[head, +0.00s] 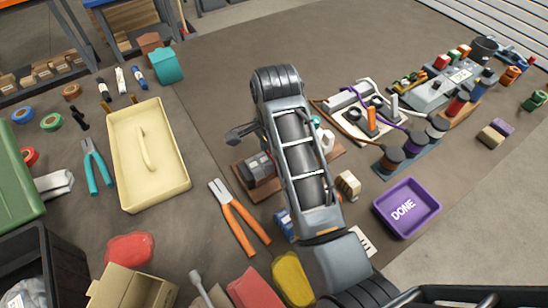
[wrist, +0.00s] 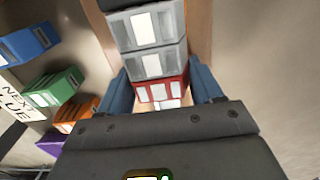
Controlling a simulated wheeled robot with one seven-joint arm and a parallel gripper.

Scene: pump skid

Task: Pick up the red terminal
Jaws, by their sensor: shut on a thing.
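The red terminal (wrist: 168,90) is a small block with pale label windows, seen in the wrist view at the end of a row of grey terminals (wrist: 155,45). My gripper (wrist: 160,94) has its blue fingers on either side of the red terminal and is shut on it. The red terminal looks close against the nearest grey one; I cannot tell if they touch. The dark gripper body hides its near side. In the head view my arm covers the gripper and the red terminal.
In the wrist view, blue (wrist: 28,42), green (wrist: 55,88) and orange (wrist: 75,112) terminals and a printed card (wrist: 18,104) lie at left. In the head view, a purple DONE tray (head: 407,228) is right of my arm, orange pliers (head: 240,218) left, and a cream tray (head: 180,185) farther left.

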